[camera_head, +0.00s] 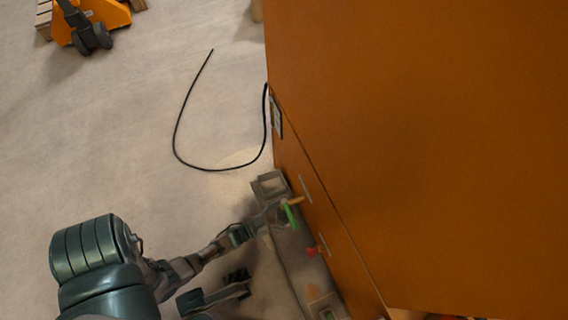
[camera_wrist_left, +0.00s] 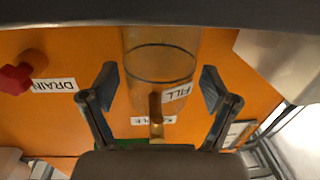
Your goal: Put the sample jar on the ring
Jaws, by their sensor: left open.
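In the left wrist view a clear, amber-looking cylinder with a dark band and a FILL label, apparently the sample jar (camera_wrist_left: 160,62), stands between the fingers of my left gripper (camera_wrist_left: 160,88). The fingers are open, one on each side; I cannot tell whether they touch it. A brass spout (camera_wrist_left: 156,108) shows through or behind it. In the head view my left gripper (camera_head: 268,218) is close to the orange wall, beside the green tap handle (camera_head: 291,216); the jar is not clear there. I cannot make out the ring.
The orange wall (camera_head: 420,130) fills the right side. A red knob (camera_wrist_left: 22,76) beside a DRAIN label (camera_wrist_left: 54,85) is on it. A grey ledge (camera_head: 297,262) runs along its foot. A black cable (camera_head: 178,120) lies on open floor; an orange cart (camera_head: 100,14) stands far left.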

